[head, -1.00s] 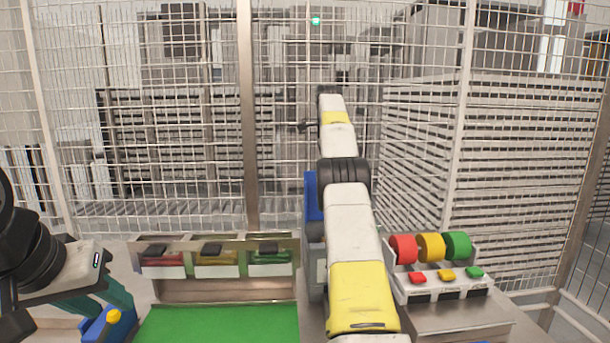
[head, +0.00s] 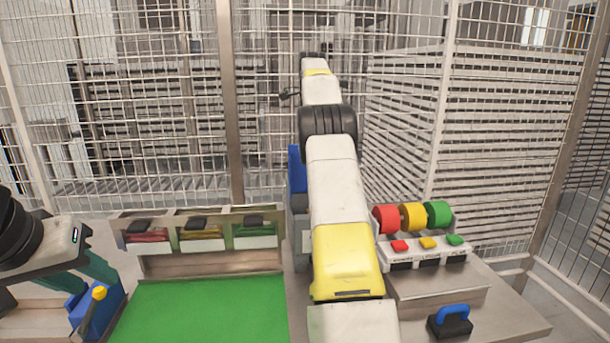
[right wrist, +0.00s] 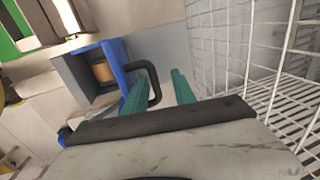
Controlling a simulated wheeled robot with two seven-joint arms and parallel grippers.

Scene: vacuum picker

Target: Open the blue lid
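The blue lid (right wrist: 113,62) shows in the right wrist view, standing out from a grey box (right wrist: 80,78) whose inside, with a brown cylinder (right wrist: 103,71), is visible. A black loop handle (right wrist: 153,73) is on the lid. My right gripper (right wrist: 160,87) is open at the handle. One teal finger overlaps the handle's lower part, and the other is apart on its right. In the head view a blue panel (head: 297,169) shows behind the white-yellow arm; my right gripper is not visible there. My left gripper (head: 95,270) is at the left; its finger gap is unclear.
A blue block with a yellow knob (head: 98,293) is by my left gripper. A white-yellow arm (head: 340,200) stands mid-view. Bins (head: 145,240), a green surface (head: 200,310), a button panel (head: 425,250) and a blue-handled black block (head: 450,325) surround it. Mesh fencing (head: 500,130) closes the back.

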